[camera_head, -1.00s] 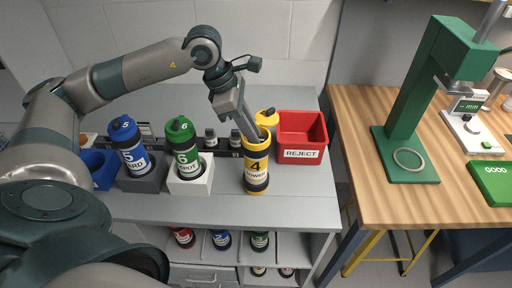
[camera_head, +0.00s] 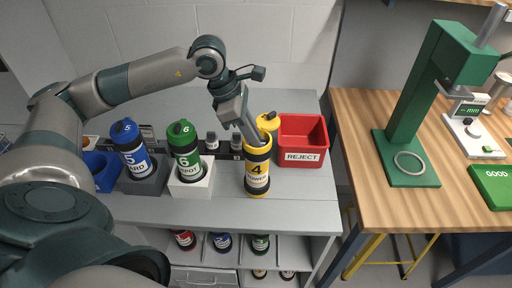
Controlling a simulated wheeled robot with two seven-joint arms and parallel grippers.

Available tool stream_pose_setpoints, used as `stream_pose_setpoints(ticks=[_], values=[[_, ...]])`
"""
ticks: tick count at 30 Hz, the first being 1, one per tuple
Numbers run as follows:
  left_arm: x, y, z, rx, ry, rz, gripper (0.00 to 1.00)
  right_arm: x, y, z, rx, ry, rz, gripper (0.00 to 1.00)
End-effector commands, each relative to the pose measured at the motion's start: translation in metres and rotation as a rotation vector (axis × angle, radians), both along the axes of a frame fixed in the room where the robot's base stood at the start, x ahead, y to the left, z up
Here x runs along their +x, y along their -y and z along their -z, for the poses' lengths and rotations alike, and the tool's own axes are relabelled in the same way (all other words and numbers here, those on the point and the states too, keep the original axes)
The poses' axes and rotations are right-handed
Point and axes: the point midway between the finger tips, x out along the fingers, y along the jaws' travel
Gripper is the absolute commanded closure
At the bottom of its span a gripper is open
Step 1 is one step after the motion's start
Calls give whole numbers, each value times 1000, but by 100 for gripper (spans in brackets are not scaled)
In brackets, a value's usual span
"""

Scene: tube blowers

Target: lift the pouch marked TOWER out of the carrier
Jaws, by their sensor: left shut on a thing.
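The yellow and black carrier (camera_head: 257,182) marked 4 and TOWER stands upright on the grey bench, with its yellow cap (camera_head: 268,122) swung open at the top right. My left gripper (camera_head: 253,136) comes down from above, its fingers reaching into the carrier's open mouth. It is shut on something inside. The pouch itself is hidden by the carrier's wall and the fingers, so I cannot read its marking. My right gripper is not in view.
A red REJECT bin (camera_head: 302,141) stands just right of the carrier. A green carrier (camera_head: 185,152) in a white block and a blue carrier (camera_head: 130,150) in a grey block stand left. A green press (camera_head: 430,95) stands on the wooden table. The front of the bench is clear.

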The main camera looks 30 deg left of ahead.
Motion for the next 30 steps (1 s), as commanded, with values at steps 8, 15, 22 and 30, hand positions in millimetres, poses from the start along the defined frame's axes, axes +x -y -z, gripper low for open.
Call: stream_pose_setpoints(ticks=[8,15,22,30], values=[[1,0,-10,-1,3,-1,100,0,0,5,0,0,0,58],[2,1,-41,-1,6,1,100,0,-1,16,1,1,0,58],[2,1,-85,-1,7,0,100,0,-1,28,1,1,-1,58],[1,1,-137,-2,5,1,100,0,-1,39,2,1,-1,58]])
